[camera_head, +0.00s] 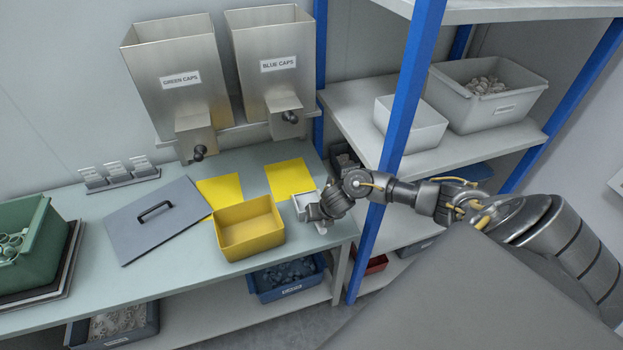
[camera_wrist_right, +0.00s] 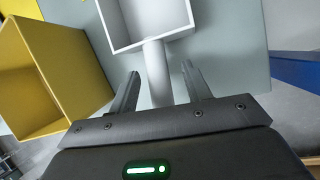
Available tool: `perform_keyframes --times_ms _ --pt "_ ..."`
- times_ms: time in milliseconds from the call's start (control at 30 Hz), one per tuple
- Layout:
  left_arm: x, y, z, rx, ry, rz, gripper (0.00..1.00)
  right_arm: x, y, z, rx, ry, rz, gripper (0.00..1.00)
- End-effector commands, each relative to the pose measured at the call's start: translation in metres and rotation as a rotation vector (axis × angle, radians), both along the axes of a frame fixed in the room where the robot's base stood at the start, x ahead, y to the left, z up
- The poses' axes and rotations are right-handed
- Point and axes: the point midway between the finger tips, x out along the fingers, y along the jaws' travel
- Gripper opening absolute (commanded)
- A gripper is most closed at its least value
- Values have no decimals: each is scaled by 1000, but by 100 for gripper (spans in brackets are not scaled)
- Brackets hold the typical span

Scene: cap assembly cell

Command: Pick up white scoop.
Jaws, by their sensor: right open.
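The white scoop (camera_wrist_right: 150,20) has a square open bowl and a handle (camera_wrist_right: 157,72). It lies on the table beside the yellow bin. In the right wrist view the handle runs between the two fingers of my right gripper (camera_wrist_right: 158,88), which are open and apart from it on both sides. In the head view the scoop (camera_head: 301,203) is partly hidden by my right gripper (camera_head: 316,211), which is over the table's right end. My left gripper is not in view.
A yellow bin (camera_head: 248,240) stands just left of the scoop; it also shows in the right wrist view (camera_wrist_right: 75,60). A blue shelf post (camera_head: 385,150) is close to my right arm. A grey lid (camera_head: 155,236) and yellow mats (camera_head: 291,179) lie on the table (camera_head: 90,262).

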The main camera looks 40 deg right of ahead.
Motion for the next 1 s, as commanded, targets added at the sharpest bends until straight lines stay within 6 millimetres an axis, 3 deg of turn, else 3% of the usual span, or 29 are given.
perform_keyframes --times_ms 133,367,733,1000 --pt "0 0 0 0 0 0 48 6 0 -11 0 -2 -1 49" --pt "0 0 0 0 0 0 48 7 0 -12 0 -2 0 49" --pt "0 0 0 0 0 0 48 7 0 -12 0 -2 0 2" --pt "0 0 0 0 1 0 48 7 0 -11 0 -3 0 0"
